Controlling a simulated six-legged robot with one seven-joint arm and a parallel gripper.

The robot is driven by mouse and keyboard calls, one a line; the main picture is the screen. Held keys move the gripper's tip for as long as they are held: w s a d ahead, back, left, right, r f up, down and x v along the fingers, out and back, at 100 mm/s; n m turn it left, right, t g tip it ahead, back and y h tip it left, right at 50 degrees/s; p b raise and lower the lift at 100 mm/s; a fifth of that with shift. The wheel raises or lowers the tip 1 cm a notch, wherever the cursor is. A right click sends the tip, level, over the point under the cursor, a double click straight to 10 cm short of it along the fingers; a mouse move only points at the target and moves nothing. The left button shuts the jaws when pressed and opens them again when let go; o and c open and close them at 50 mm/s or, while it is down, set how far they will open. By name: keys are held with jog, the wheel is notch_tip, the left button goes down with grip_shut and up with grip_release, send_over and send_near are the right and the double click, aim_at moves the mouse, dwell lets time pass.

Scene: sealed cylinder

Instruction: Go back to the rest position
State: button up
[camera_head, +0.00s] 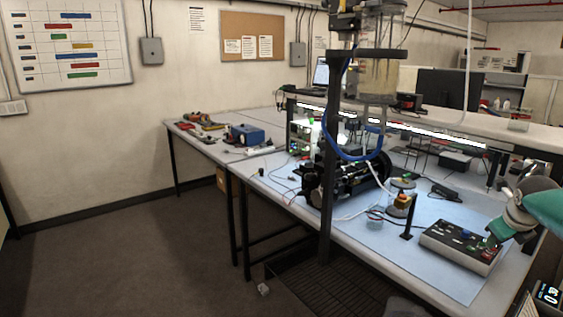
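My arm comes in from the right edge, with a teal link and grey joints. My gripper (491,241) is at its lower end, over the right part of a grey control box (459,248) with small coloured controls on its top. The gripper is small and dark here, so I cannot tell whether its fingers are open or shut, or whether they touch the box. A clear upright cylinder (379,78) is mounted on a black stand (329,165) at the bench's front edge. A black cylindrical machine (347,182) lies on the bench behind the stand.
A blue case (247,134) stands on the farther bench. The floor (130,255) at left is clear. A dark grated platform (325,285) lies below the stand.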

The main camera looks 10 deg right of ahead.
jog(key=w+a+r+n+t+h, duration=0.2)
jog(key=w+a+n, duration=0.3)
jog(key=w+a, duration=0.25)
jog(key=w+a+r+n+t+h, duration=0.2)
jog(key=w+a+n, duration=0.3)
jog(key=w+a, duration=0.25)
jog(key=a+r+n+t+y, duration=0.2)
jog(key=a+n+t+y, duration=0.3)
jog(key=a+n, duration=1.35)
jog(key=s+a+f+n+g+y, duration=0.3)
jog(key=s+a+g+y, duration=0.1)
jog(key=s+a, duration=1.2)
jog(key=s+a+f+n+g, duration=0.1)
jog(key=s+f+n+g, duration=0.3)
jog(key=s, duration=1)
notch_tip(320, 180, down, 2)
jog(key=shift+s+f+g, duration=0.1)
jog(key=shift+s+g, duration=0.2)
jog(key=shift+s, duration=0.05)
